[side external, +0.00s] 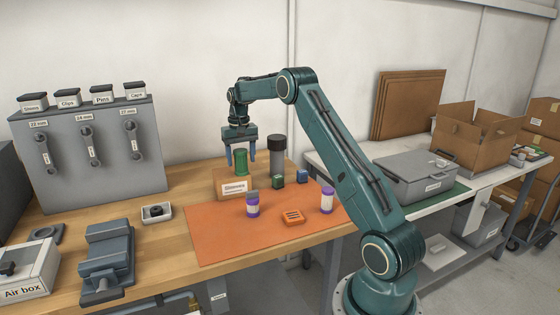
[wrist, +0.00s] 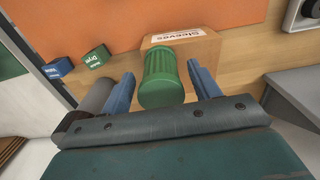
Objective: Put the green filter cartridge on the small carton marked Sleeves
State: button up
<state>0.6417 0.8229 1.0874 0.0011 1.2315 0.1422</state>
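The green ribbed filter cartridge (side external: 241,163) stands upright and appears to rest on top of the small Sleeves carton (side external: 233,189), which sits on the wooden bench. In the wrist view the cartridge (wrist: 161,77) overlaps the carton (wrist: 199,47), so its base contact is partly hidden. My gripper (side external: 241,159) is above it, pointing down. In the wrist view my gripper (wrist: 163,88) is open, with a blue finger on each side of the cartridge and visible gaps between.
A dark grey cylinder with a black top (side external: 277,155) stands close right of the cartridge. Small green (side external: 277,181) and blue (side external: 302,176) boxes are nearby. Purple-and-white containers (side external: 252,205) (side external: 327,200) and an orange item (side external: 292,217) are on the orange mat (side external: 215,236).

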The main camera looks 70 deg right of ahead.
jog(key=shift+r, duration=0.1)
notch_tip(320, 180, up, 12)
dwell(0.9)
jog(key=shift+r, duration=0.1)
dwell(0.5)
jog(key=s+a+r+n+t, duration=0.1)
jog(key=s+a+r, duration=0.2)
jog(key=a, duration=0.4)
jog(key=s+a+r+n+t, duration=0.1)
jog(key=s+a+r+n, duration=0.2)
jog(key=a, duration=0.5)
jog(key=s+a+r+t, duration=0.1)
jog(key=s+a+r, duration=0.25)
jog(key=a, duration=0.35)
jog(key=s+a+f+n+t, duration=0.1)
jog(key=s+a+f, duration=0.3)
jog(key=s, duration=0.6)
jog(key=s+a+f+n+t, duration=0.1)
jog(key=s+a+f+n, duration=0.3)
jog(key=s+a, duration=0.5)
jog(key=shift+s+a+f+t, duration=0.25)
jog(key=shift+s+f+t, duration=0.05)
jog(key=shift+s, duration=0.25)
